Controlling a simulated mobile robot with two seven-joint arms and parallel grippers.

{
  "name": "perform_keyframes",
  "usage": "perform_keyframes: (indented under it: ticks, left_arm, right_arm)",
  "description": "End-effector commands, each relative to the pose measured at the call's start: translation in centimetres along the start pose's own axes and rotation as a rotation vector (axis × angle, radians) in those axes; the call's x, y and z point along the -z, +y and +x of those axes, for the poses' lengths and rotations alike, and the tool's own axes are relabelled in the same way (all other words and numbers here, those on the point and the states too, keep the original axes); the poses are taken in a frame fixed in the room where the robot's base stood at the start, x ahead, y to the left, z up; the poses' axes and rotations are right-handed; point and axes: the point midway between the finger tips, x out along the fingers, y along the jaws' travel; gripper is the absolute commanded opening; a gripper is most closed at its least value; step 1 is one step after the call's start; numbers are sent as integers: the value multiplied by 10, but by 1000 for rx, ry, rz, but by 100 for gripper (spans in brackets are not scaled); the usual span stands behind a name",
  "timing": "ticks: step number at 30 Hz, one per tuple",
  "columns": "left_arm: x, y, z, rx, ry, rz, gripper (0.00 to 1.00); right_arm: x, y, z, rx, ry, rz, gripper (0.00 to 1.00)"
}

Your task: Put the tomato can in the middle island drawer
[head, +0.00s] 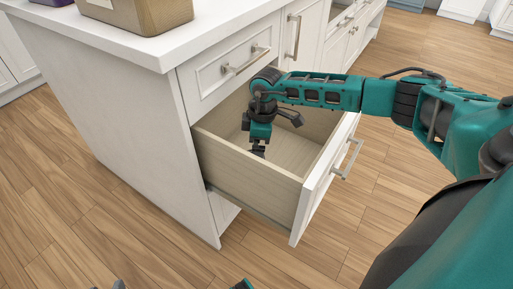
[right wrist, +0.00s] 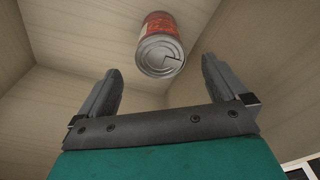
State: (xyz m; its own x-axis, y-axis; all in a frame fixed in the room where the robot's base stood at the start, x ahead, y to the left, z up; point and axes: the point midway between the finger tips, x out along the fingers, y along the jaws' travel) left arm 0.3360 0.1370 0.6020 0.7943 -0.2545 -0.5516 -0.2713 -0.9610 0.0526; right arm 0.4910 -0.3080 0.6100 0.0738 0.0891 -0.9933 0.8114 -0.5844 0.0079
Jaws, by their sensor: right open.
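The island drawer below the closed top one is pulled out (head: 252,196); its pale wooden inside shows. My right gripper (head: 268,148) reaches down into it from above. In the right wrist view my right gripper (right wrist: 160,68) is open, its two dark fingers wide apart. The tomato can (right wrist: 160,50), with a red label and a silver end, is inside the drawer beyond the fingertips. It looks clear of both fingers; I cannot tell whether it stands or lies. In the head view I cannot make out the can.
The closed top drawer (head: 233,66) with a bar handle is just above the open one. The white countertop (head: 150,47) overhangs it and carries a tan container (head: 140,12). Wooden floor (head: 90,200) around the island's near side is clear.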

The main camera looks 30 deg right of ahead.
Motion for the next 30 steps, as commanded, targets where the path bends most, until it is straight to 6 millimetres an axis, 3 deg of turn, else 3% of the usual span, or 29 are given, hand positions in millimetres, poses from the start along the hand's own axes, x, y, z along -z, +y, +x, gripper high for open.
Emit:
perform_keyframes:
  ticks: [1, 4, 12, 18, 30]
  left_arm:
    - [8, 0, -5, 2, 4, 1, 43]
    - [14, -1, -8, 6, 14, 3, 43]
    - [11, -8, -14, 24, 0, 10, 43]
    - [9, -9, -16, 26, -2, 12, 43]
    - [7, -9, -16, 26, -5, 12, 43]
  right_arm:
    - [0, 1, -16, -2, 0, 0, 100]
    - [0, 1, -40, -3, 1, 0, 100]
    - [0, 0, -93, -2, 0, 0, 100]
    - [0, 0, -110, -1, 0, 0, 100]
    - [0, 0, -111, -1, -1, 0, 100]
